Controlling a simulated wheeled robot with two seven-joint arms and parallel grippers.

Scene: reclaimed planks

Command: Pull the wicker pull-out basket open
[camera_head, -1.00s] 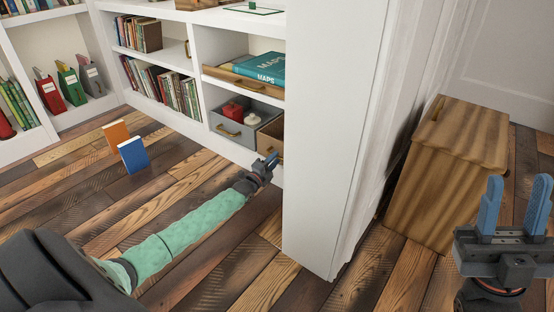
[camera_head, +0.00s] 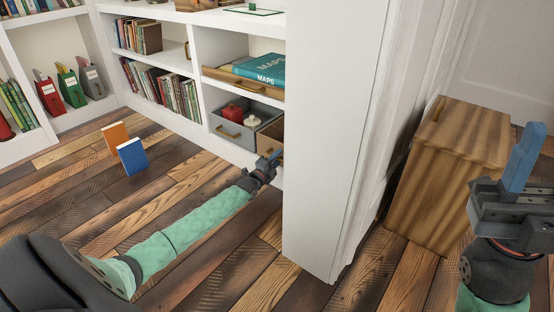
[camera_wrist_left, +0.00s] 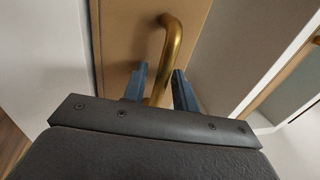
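The brown basket (camera_head: 268,139), which I take for the wicker pull-out basket, is in the lower shelf bay, partly hidden by the white end panel. In the left wrist view its tan front (camera_wrist_left: 125,40) fills the upper middle, with a curved brass handle (camera_wrist_left: 174,45); no weave can be made out. My left gripper (camera_head: 272,157) is at this front. In the left wrist view its blue fingers (camera_wrist_left: 160,88) are apart, with the handle's lower end between them; contact is unclear. My right gripper (camera_head: 520,157) is away at the right; its fingers overlap in view.
A grey drawer (camera_head: 229,130) holding red and white pots is left of the basket. The white end panel (camera_head: 325,130) stands close to my left gripper's right. A wooden box (camera_head: 450,175) stands near my right arm. Orange (camera_head: 115,134) and blue (camera_head: 132,156) books stand on the floor.

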